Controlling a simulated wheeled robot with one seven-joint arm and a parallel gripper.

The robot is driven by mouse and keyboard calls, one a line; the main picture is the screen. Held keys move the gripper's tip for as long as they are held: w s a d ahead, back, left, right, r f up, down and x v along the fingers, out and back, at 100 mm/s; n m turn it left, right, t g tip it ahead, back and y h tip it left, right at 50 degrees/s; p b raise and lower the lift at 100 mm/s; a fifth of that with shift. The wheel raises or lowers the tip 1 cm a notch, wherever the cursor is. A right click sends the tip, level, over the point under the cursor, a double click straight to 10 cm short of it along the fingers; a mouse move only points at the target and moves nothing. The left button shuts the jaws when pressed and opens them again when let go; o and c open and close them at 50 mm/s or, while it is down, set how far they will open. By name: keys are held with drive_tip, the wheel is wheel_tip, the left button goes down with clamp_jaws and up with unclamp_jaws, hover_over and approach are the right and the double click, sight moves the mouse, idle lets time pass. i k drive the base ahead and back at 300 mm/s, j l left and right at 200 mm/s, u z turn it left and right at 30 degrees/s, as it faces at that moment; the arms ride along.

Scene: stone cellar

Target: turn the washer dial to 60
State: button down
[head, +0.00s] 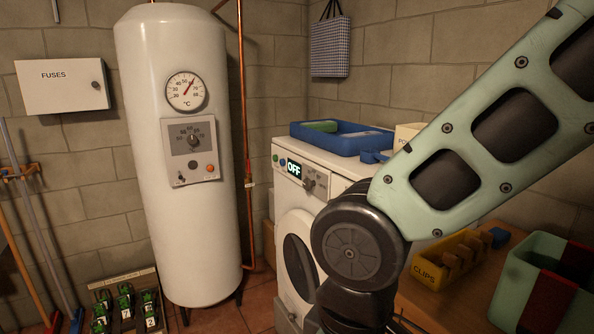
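The white washer (340,168) stands right of the middle, partly hidden behind my arm. Its display (294,168) reads OFF. A small grey dial (308,184) sits on the panel just right of the display. The dial's pointer and marks are too small to read. The round dark door (298,266) is on the washer's front, partly covered by my arm. My arm crosses the right side of the picture and runs down in front of the washer. My gripper is not in view.
A white boiler (142,90) with its own thermometer (186,91) and dial (194,140) stands left. A blue tray (300,129) lies on the washer. A wooden bench (420,306) holds a clips box (433,272) and a green-red bin (512,292).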

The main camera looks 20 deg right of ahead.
sight(307, 184)
drive_tip(key=i+j+z, duration=0.2)
drive_tip(key=i, duration=0.3)
drive_tip(key=i+j+z, duration=0.2)
drive_tip(key=i, duration=0.3)
drive_tip(key=i+l, duration=0.05)
